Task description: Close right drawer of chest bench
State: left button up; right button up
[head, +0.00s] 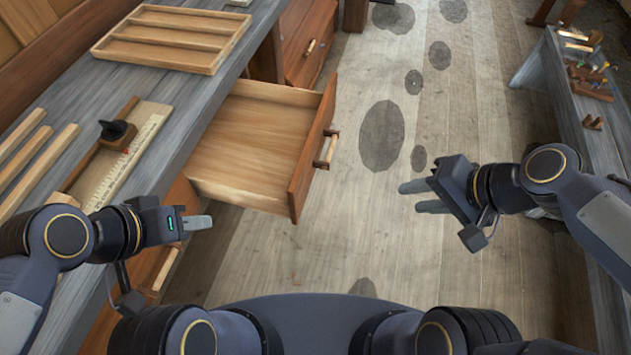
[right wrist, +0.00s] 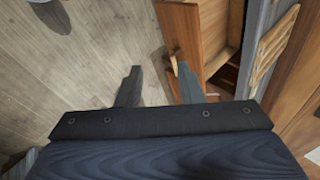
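The open drawer (head: 250,140) of the bench sticks far out over the floor in the head view, and its inside looks empty. Its reddish front panel (head: 312,155) carries a wooden bar handle (head: 326,150). In the right wrist view the front panel (right wrist: 190,35) and handle (right wrist: 173,62) show beyond the right fingertip. My right gripper (head: 415,196) is open and empty, to the right of the handle and apart from it. It also shows in the right wrist view (right wrist: 160,82). My left gripper (head: 205,222) is over the bench's front edge, left of the drawer; its finger gap is hidden.
The grey bench top (head: 190,110) holds a wooden tray (head: 172,38), wooden strips and a marking tool (head: 117,132). Another handle (head: 165,268) shows on the bench front below my left gripper. A second bench (head: 575,110) with tools stands right. Plank floor (head: 470,90) between is clear.

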jog(key=w+a+f+m, duration=0.1)
jog(key=w+f+m, duration=0.1)
jog(key=w+a+f+m+g+y+b, duration=0.1)
jog(key=w+f+m, duration=0.1)
jog(key=w+f, duration=0.1)
jog(key=w+a+f+m+y, duration=0.1)
jog(key=w+a+f+m, duration=0.1)
jog(key=w+m, duration=0.1)
jog(key=shift+w+f+g+b, duration=0.25)
jog(key=shift+g+b, duration=0.05)
jog(key=shift+b, duration=0.05)
grip_shut()
jog(key=m+b, duration=0.3)
jog(key=m, duration=0.5)
send_near(304, 192)
notch_tip(304, 192, down, 5)
jog(key=a, duration=0.1)
jog(key=w+a, duration=0.1)
jog(key=shift+w+a, duration=0.25)
jog(key=shift+a, duration=0.1)
jog(key=shift+w+a, duration=0.15)
jog(key=shift+a, duration=0.25)
jog(key=shift+a, duration=0.1)
